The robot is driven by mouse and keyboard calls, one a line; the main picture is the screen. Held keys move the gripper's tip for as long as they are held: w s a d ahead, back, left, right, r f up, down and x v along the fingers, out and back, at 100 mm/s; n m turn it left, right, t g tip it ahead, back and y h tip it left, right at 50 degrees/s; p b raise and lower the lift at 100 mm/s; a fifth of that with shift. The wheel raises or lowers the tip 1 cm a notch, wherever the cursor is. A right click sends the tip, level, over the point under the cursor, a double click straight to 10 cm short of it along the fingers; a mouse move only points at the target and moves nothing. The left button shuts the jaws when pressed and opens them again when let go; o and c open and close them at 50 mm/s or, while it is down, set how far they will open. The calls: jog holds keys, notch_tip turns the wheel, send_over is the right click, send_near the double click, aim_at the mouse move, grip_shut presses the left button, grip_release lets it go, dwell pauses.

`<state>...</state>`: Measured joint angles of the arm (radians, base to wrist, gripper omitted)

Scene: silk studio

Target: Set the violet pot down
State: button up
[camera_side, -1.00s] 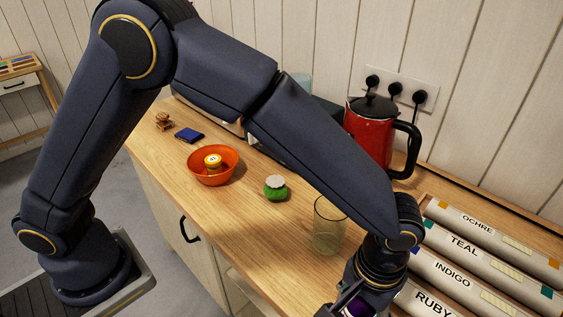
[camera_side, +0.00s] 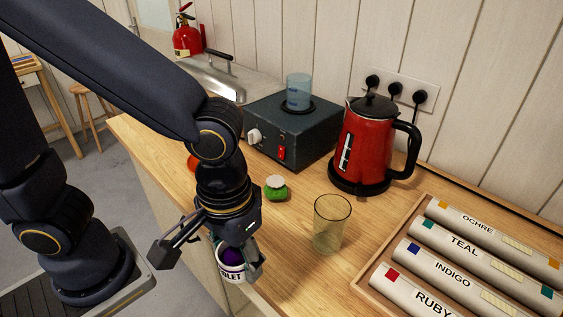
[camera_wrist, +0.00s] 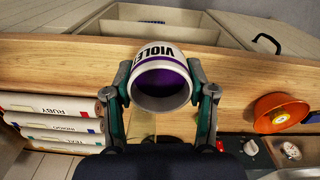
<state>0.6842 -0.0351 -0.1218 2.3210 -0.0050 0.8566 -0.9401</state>
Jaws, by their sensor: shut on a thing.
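The violet pot (camera_side: 232,268) is a small white pot with a dark "VIOLET" label and violet inside. My gripper (camera_side: 236,256) is shut on it, with a finger on either side. In the side view the pot is near the counter's front edge, left of the clear glass (camera_side: 329,228). In the wrist view the pot (camera_wrist: 163,80) sits between the fingertips of my gripper (camera_wrist: 160,78), its open mouth towards the camera and its label readable. I cannot tell whether its base touches anything; the fingers hide part of its sides.
A green pot with a pale cover (camera_side: 276,189) stands behind the glass. A red kettle (camera_side: 366,145) and a dark hotplate (camera_side: 292,132) stand at the back. A tray of labelled tubes (camera_side: 372,275) is at right. The orange bowl (camera_wrist: 280,111) is mostly hidden in the side view.

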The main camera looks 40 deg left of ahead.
jog(key=a+n, duration=0.4)
jog(key=a, duration=0.5)
send_over(280, 242)
jog(key=s, duration=0.1)
jog(key=f, duration=0.7)
jog(key=shift+s+a+f, duration=0.1)
jog(key=shift+a+f, duration=0.1)
jog(key=shift+f, duration=0.1)
jog(key=shift+w+d+f, duration=0.15)
jog(key=shift+w+f, duration=0.3)
jog(key=shift+f, duration=0.1)
jog(key=shift+w+f, duration=0.15)
jog(key=shift+f, duration=1.5)
jog(key=o, duration=1.2)
jog(key=shift+f, duration=0.15)
